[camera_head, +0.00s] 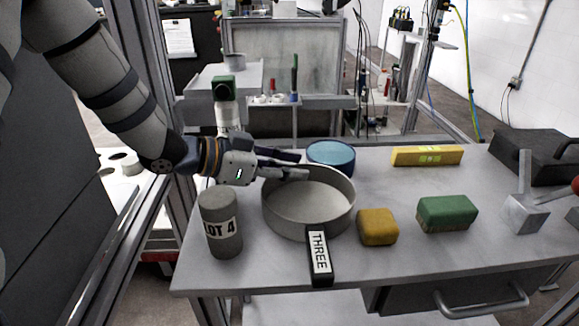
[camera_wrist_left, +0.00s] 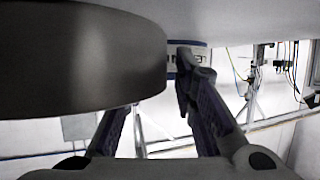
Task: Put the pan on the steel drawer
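The pan (camera_head: 308,205) is a round grey pan with a black handle labelled THREE (camera_head: 319,255). It sits on the table, its handle toward the front edge. My left gripper (camera_head: 303,165) is at the pan's back left rim, its two fingers apart. In the left wrist view the pan's dark outer wall (camera_wrist_left: 80,65) fills the upper left, partly hiding one finger. I cannot tell whether either finger touches the rim. A grey drawer front with a metal handle (camera_head: 484,307) shows below the tabletop at the lower right. My right gripper is not in view.
A grey LOT 4 cylinder (camera_head: 221,222) stands close left of the pan. A blue round container (camera_head: 331,157) is just behind it. A yellow block (camera_head: 378,227) and green block (camera_head: 447,213) are right. A yellow level (camera_head: 427,156) lies behind; the table between is clear.

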